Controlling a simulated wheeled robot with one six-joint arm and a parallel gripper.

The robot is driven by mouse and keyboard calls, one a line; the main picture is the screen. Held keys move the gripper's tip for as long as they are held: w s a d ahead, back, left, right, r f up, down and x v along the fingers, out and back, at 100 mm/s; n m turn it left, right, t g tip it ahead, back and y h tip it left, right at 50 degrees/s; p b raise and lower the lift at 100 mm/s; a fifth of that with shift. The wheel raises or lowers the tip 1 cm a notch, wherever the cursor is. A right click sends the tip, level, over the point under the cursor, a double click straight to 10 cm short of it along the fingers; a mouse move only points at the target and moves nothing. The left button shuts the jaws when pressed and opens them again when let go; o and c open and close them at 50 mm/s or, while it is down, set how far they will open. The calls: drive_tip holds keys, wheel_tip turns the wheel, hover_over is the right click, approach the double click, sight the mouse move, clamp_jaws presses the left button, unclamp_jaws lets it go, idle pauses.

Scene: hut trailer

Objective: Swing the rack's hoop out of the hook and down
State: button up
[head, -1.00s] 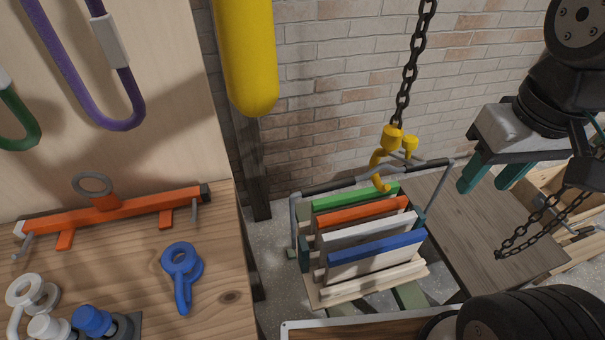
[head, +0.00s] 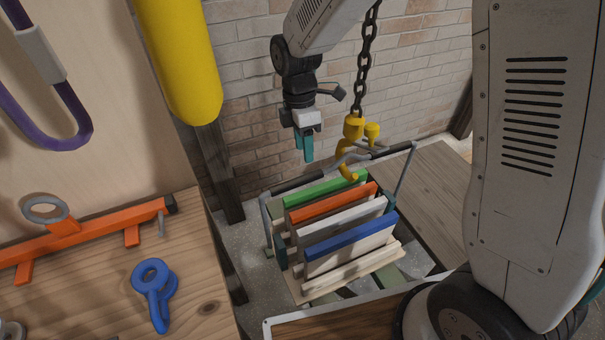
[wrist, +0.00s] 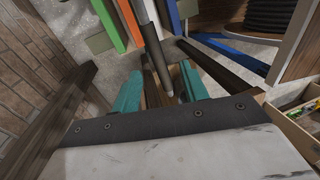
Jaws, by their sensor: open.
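The rack (head: 322,285) holds green, orange, white and blue-edged boards. Its grey hoop (head: 404,176) stands raised over the boards, with black sleeves on the top bar. The yellow hook (head: 352,130) hangs on a chain, and the middle of the hoop's top bar sits in it.
A wooden bench (head: 195,290) with an orange bar (head: 90,238) and a blue ring tool (head: 154,290) is at left. A yellow cylinder (head: 178,65) hangs above a dark post (head: 218,170). A plank table (head: 440,185) stands right of the rack.

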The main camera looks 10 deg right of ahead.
sight(303, 177)
drive_tip(key=shift+n, duration=0.4)
drive_tip(key=f, duration=0.6)
drive_tip(key=s+f, duration=0.1)
drive_tip(key=f, duration=0.2)
drive_tip(key=shift+a+f, duration=0.15)
drive_tip(key=shift+a, duration=0.1)
clamp_jaws()
